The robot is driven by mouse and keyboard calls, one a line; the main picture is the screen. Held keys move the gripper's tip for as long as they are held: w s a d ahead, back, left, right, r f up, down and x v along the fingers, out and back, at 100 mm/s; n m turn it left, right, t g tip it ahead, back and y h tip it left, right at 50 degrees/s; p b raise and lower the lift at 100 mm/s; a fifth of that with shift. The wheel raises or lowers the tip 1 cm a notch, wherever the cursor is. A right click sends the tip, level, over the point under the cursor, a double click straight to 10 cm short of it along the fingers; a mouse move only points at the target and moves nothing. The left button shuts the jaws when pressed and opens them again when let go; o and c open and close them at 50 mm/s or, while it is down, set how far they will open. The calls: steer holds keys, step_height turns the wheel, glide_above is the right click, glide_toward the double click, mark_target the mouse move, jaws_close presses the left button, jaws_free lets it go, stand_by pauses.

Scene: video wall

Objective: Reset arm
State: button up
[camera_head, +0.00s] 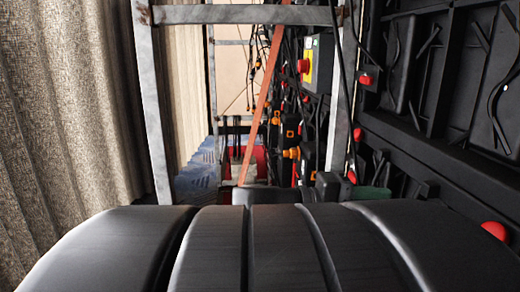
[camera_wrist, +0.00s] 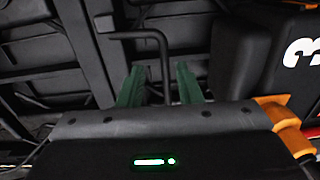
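My gripper (camera_wrist: 160,82) shows in the wrist view, its two green fingers standing apart with a gap between them. I see nothing clasped in the gap. A bent black bar (camera_wrist: 140,35) shows above and behind the fingers, its lower end in line with the gap. I cannot tell how far off it is or whether anything touches it. In the head view my gripper cannot be made out clearly; a small green patch at the lower right may be part of it.
In the head view, a metal frame (camera_head: 152,105) stands ahead, with a beige curtain (camera_head: 60,110) at left and black panels (camera_head: 425,75) at right. A red button (camera_head: 303,66) sits on a yellow-faced box. An orange strap (camera_head: 262,95) and cables hang in the narrow passage.

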step_height(320, 180, up, 10)
steer(key=a+g+y+p, duration=0.1)
steer(key=y+p, duration=1.3)
steer(key=p, duration=1.1)
steer(key=shift+f+p, duration=0.25)
steer(key=shift+p, duration=0.15)
